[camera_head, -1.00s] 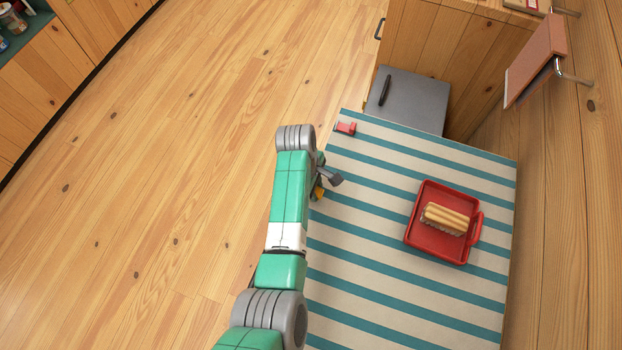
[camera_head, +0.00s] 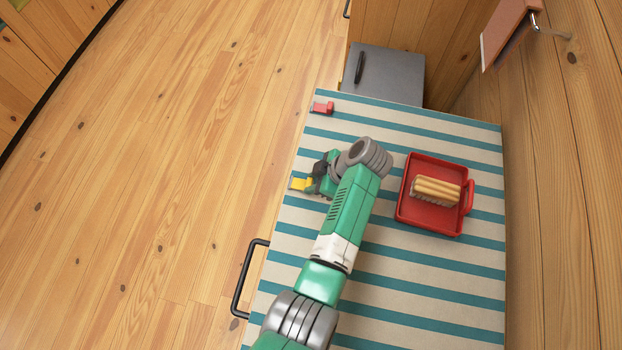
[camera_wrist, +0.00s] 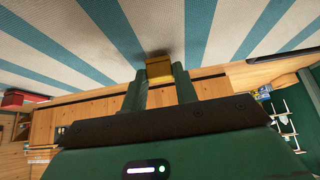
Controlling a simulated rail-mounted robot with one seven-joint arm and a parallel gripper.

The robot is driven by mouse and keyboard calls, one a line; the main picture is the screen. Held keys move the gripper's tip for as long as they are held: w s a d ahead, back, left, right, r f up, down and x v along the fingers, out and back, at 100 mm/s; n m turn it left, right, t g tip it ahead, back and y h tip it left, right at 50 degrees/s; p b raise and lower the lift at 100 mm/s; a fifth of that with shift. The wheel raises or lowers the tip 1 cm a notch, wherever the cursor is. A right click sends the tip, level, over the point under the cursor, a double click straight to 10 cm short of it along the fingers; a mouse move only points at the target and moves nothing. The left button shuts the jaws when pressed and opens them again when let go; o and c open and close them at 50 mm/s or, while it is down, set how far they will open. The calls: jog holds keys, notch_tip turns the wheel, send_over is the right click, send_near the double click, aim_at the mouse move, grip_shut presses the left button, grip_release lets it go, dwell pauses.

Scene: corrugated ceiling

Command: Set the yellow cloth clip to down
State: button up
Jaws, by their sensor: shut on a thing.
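The yellow cloth clip (camera_head: 300,184) is at the left edge of the striped cloth (camera_head: 400,275) on the table. My gripper (camera_head: 312,184) reaches it from the table side and is shut on it. In the wrist view, the yellow clip (camera_wrist: 159,69) sits between my two fingertips (camera_wrist: 160,80), at the cloth's edge. The fingers hide part of the clip, and I cannot tell its exact tilt.
A red clip (camera_head: 322,108) sits on the same edge, farther back. A red tray (camera_head: 430,224) with a ribbed tan food item (camera_head: 436,191) stands right of my arm. A black handle (camera_head: 246,278) juts out at the front left. Open floor lies left.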

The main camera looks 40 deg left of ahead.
jog(key=shift+d+f+y+b, duration=0.15)
jog(key=shift+f+y+b, duration=0.25)
jog(key=shift+b, duration=0.1)
jog(key=o, duration=1)
jog(key=shift+p+v, duration=0.35)
jog(key=shift+v, duration=3.65)
jog(key=shift+w, duration=0.15)
